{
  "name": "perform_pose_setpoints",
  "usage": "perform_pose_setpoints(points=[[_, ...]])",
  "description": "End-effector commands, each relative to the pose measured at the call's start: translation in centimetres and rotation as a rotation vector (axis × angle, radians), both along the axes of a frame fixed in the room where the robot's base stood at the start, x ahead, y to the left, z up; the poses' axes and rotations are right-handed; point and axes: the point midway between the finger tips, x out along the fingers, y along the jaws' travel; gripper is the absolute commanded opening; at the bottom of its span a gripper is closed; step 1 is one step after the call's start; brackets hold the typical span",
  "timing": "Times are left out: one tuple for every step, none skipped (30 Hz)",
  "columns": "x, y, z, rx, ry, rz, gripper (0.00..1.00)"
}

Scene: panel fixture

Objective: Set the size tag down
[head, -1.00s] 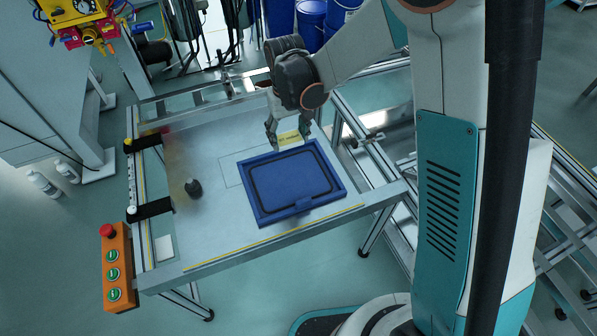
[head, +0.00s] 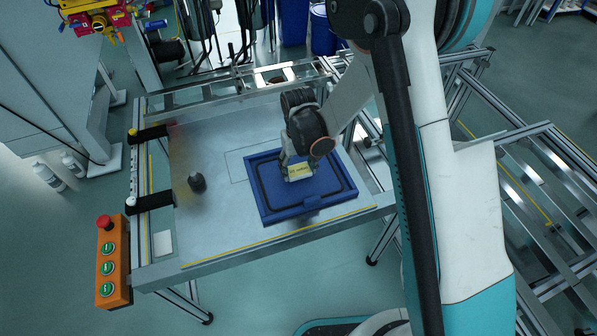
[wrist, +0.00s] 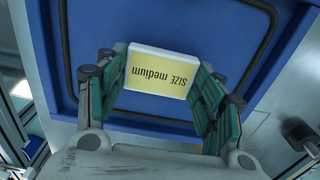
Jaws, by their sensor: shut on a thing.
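The size tag (wrist: 158,70) is a small yellow plate with a pale edge, reading "SIZE medium" upside down in the wrist view. My gripper (wrist: 156,80) is shut on it, one finger at each side. In the head view the tag (head: 299,172) shows below my gripper (head: 297,166), over the blue panel (head: 326,203). The panel is a rectangle with a raised rim and a dark seal line inside it. I cannot tell whether the tag touches the panel. My wrist hides part of the panel's far side.
The panel lies on a grey metal table (head: 210,235). Black clamps (head: 150,202) sit at the table's left edge. An orange button box (head: 113,265) hangs at the front left corner. Bare table lies left of the panel.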

Motion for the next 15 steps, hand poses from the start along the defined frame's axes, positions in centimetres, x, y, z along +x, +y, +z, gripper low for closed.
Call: perform_pose_setpoints(points=[[0.03,0.01,-1.11,0.000,0.000,0.000,0.39],[0.04,0.01,-1.43,0.000,0.000,0.000,0.39],[0.03,0.01,-1.67,0.000,0.000,0.000,0.39],[0.02,0.00,-1.73,0.000,0.000,0.000,0.39],[0.02,0.00,-1.71,0.000,0.000,0.000,0.39],[0.01,0.00,-1.64,0.000,0.000,0.000,0.39],[0.00,0.00,-1.60,0.000,0.000,0.000,0.39],[0.00,0.00,-1.58,0.000,0.000,0.000,0.39],[0.00,0.00,-1.57,0.000,0.000,0.000,0.39],[0.00,0.00,-1.57,0.000,0.000,0.000,0.39],[0.00,0.00,-1.58,0.000,0.000,0.000,0.39],[0.00,0.00,-1.65,0.000,0.000,0.000,0.39],[0.01,0.01,-1.73,0.000,0.000,0.000,0.39],[0.00,0.01,-1.82,0.000,0.000,0.000,0.39],[0.00,0.00,-1.88,0.000,0.000,0.000,0.64]])
